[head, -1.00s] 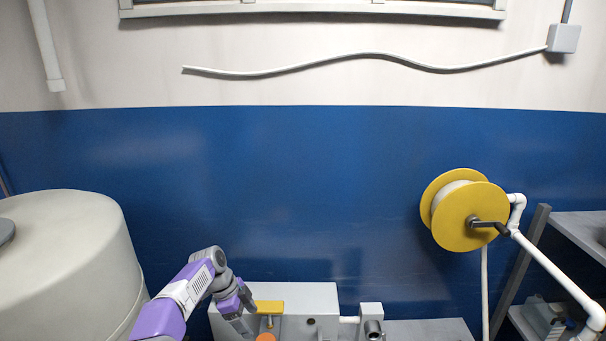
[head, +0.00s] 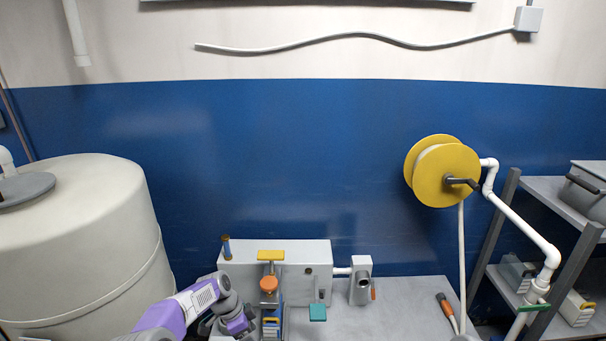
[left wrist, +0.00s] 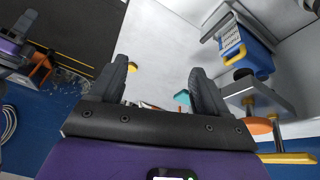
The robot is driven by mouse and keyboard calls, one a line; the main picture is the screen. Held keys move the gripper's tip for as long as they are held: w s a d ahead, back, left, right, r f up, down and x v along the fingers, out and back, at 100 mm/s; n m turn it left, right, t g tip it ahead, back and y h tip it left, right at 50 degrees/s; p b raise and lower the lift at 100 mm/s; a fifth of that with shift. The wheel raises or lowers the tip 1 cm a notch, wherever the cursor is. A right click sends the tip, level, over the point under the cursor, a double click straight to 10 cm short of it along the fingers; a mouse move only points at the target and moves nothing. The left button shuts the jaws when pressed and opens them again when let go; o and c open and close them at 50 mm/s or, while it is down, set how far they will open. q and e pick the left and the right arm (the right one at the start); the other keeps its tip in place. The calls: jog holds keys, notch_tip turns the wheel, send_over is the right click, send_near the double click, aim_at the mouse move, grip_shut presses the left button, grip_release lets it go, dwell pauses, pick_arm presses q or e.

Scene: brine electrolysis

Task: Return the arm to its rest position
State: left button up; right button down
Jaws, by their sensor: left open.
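My left arm, purple and grey, comes in at the bottom left of the head view. Its wrist bends down beside the grey bench, and the fingertips are not clear there. In the left wrist view my left gripper (left wrist: 160,78) has its two black fingers wide apart, with nothing between them. The white box apparatus (head: 300,258) stands to the right of the wrist, with a yellow bar (head: 271,255) and an orange knob (head: 268,284) on its front. My right gripper is in neither view.
A big pale tank (head: 75,240) stands at the left. The bench (head: 405,305) has free room around a teal block (head: 318,312) and an orange-handled tool (head: 444,303). A yellow reel (head: 440,172) and a grey shelf (head: 555,190) are at the right. A blue-and-white unit (left wrist: 240,45) shows in the wrist view.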

pick_arm(q)
jog(key=s+d+f+n+b, duration=0.1)
jog(key=s+f+n+b, duration=0.25)
jog(key=s+f, duration=0.55)
jog(key=s+d+f+n+b, duration=0.25)
jog(key=s+f+n, duration=0.25)
jog(key=f, duration=0.7)
jog(key=s+f+n+b, duration=0.3)
jog(key=s+f+n, duration=0.1)
jog(key=s, duration=0.5)
jog(key=s+d+f+n+b, duration=0.1)
jog(key=s+f+n+b, duration=0.2)
jog(key=s, duration=0.7)
notch_tip(320, 180, down, 2)
jog(key=shift+d+f+n+t, duration=0.2)
jog(key=shift+d+n+t, duration=0.1)
jog(key=shift+n, duration=0.45)
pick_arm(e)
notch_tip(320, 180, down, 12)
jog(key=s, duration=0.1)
pick_arm(q)
jog(key=shift+w, duration=0.1)
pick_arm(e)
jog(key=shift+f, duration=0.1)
